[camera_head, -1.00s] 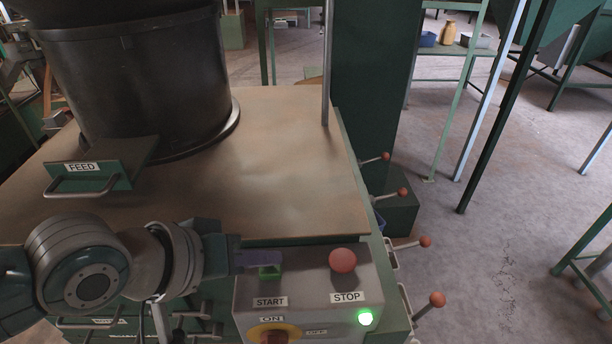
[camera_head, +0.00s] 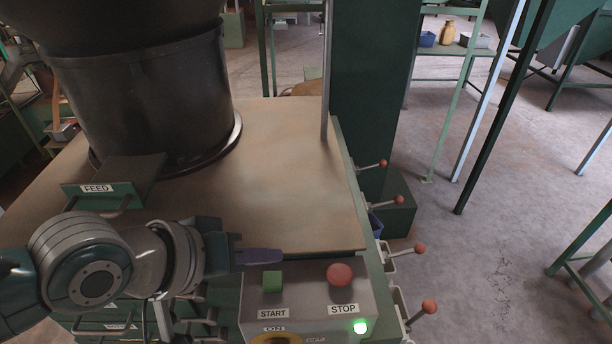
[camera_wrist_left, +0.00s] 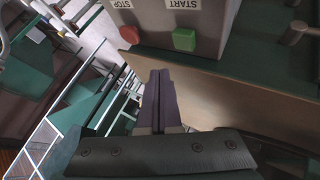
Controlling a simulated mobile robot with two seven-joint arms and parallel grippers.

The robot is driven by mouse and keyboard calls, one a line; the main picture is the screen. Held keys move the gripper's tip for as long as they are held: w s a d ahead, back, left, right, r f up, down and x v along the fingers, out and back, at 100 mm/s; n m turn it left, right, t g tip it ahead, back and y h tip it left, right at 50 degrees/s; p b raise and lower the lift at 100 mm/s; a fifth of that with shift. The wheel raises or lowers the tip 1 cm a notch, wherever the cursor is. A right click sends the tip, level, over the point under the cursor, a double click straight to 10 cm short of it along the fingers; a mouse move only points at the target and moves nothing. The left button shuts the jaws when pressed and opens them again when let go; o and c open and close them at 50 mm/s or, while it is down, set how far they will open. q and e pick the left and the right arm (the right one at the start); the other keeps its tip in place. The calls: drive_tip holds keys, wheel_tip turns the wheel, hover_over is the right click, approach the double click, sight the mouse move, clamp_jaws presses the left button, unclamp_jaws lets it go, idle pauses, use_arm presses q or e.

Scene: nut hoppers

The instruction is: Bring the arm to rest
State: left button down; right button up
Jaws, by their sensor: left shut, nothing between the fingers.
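My left arm comes in from the left in the head view. Its gripper (camera_head: 262,256) is shut and empty, held just behind and above the control box (camera_head: 312,299). In the left wrist view the closed fingers (camera_wrist_left: 158,98) point toward the box, with a gap visible between their tips and the green START button (camera_wrist_left: 184,40). The START button (camera_head: 272,281) and red STOP button (camera_head: 339,274) stand on the box's face. A green lamp (camera_head: 360,327) glows below STOP. My right gripper is out of view.
A large black drum (camera_head: 150,100) stands on the brown tabletop (camera_head: 285,170). A green FEED drawer (camera_head: 100,195) sits before it. Red-knobbed levers (camera_head: 420,248) stick out at the table's right side. Open floor (camera_head: 490,240) lies further right.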

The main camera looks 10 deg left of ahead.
use_arm(q)
wheel_tip(320, 180, up, 3)
drive_tip(key=shift+f+p, duration=0.15)
drive_tip(key=shift+p, duration=0.85)
drive_tip(key=shift+f, duration=0.15)
drive_tip(key=s+d+r+m+g+p, duration=0.1)
drive_tip(key=s+d+r+m+p, duration=0.15)
drive_tip(key=s+r, duration=0.25)
drive_tip(key=s+a+r+m+g+y+p, duration=0.2)
drive_tip(key=s+a+r+p, duration=0.5)
drive_tip(key=s+r, duration=0.5)
drive_tip(key=s+a+g+y, duration=0.1)
drive_tip(key=s+a+y, duration=0.1)
drive_tip(key=shift+s+y, duration=0.15)
drive_tip(key=shift+y, duration=0.25)
